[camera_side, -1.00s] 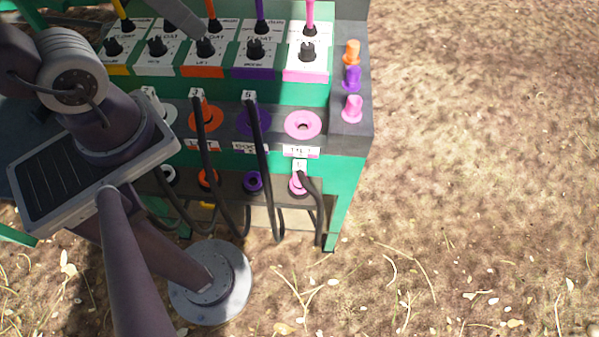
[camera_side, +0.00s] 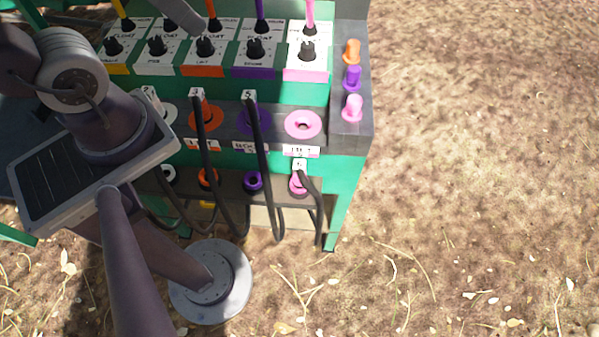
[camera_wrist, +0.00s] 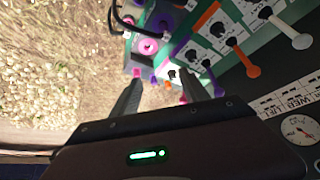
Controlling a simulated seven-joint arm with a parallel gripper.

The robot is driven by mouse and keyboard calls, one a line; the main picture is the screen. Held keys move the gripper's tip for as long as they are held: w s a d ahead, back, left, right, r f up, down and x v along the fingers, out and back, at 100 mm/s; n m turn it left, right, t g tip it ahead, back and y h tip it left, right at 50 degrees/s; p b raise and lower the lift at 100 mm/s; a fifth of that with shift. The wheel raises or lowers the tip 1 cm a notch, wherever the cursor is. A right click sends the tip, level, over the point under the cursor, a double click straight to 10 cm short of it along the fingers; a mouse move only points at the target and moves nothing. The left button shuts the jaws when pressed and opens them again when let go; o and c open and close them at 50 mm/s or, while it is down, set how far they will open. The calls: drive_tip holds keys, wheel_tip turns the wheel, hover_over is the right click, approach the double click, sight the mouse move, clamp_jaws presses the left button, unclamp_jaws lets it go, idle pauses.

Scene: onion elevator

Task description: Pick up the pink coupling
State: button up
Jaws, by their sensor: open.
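A black hose ends in a pink coupling with a white tag (camera_side: 299,182) at the lower right of the green panel in the side view. It sits in or against the lower port; the exact fit is too small to tell. Above it is an empty pink ring port (camera_side: 303,124), which also shows in the wrist view (camera_wrist: 147,47). A small pink cap (camera_side: 352,108) stands on the dark right-hand block. In the wrist view my gripper (camera_wrist: 160,87) is open, with nothing between its fingers. Its fingertips point towards the panel's coloured caps, seemingly still apart from them. My gripper is not clearly visible in the side view.
Orange (camera_side: 351,51) and purple (camera_side: 352,77) caps stand behind the pink one. Black hoses (camera_side: 262,165) hang in front of the panel to the left. Coloured levers, such as the pink one (camera_side: 310,14), rise at the back. Bare ground lies open to the right.

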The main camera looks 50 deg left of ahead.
wheel_tip(320, 180, up, 5)
drive_tip(key=n+g, duration=0.6)
drive_tip(key=n, duration=0.9)
hover_over(299, 175)
drive_tip(key=w, duration=0.1)
drive_tip(key=f, duration=3)
drive_tip(key=a+f, duration=0.1)
drive_tip(key=f, duration=1.4)
drive_tip(key=shift+r, duration=0.1)
clamp_jaws()
